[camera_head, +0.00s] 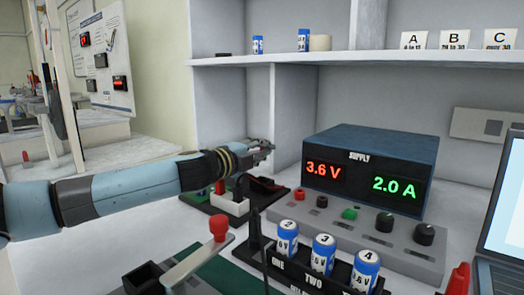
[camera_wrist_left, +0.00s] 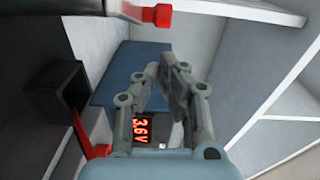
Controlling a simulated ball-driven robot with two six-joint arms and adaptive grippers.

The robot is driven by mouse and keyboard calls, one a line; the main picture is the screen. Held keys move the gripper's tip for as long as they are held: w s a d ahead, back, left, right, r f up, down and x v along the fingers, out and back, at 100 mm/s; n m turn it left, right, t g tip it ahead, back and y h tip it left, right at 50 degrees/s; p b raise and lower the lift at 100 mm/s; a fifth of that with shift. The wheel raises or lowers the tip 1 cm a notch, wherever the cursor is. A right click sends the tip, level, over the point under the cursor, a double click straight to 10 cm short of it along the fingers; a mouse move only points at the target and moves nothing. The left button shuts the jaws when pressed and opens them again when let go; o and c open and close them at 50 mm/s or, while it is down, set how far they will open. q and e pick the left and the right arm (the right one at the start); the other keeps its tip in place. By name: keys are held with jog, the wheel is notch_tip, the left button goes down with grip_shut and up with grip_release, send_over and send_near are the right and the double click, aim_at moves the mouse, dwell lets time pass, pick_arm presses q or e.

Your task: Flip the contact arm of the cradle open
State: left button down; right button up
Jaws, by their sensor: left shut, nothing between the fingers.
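In the head view, a pale contact arm (camera_head: 192,262) with a red knob (camera_head: 218,228) slants up from a black cradle block (camera_head: 146,278) at the bottom left. My left gripper (camera_head: 266,148) is farther back, above a dark device with red parts (camera_head: 262,190), and is apart from the red knob. It is shut and empty; its fingers (camera_wrist_left: 165,78) also show in the left wrist view. That view shows a pale bar with a red end (camera_wrist_left: 158,15) at the top and a black block (camera_wrist_left: 52,90) at the left. My right gripper is not in view.
The supply box (camera_head: 370,165) reads 3.6 V and 2.0 A. Several blue-and-white cells stand in a black rack (camera_head: 310,278) in front of it. A white shelf (camera_head: 350,62) runs above. A laptop (camera_head: 503,200) is at the right edge.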

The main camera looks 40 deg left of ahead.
pick_arm(q)
jog(key=shift+w+a+f, duration=0.15)
jog(key=shift+w+a, duration=0.65)
jog(key=shift+a, duration=0.2)
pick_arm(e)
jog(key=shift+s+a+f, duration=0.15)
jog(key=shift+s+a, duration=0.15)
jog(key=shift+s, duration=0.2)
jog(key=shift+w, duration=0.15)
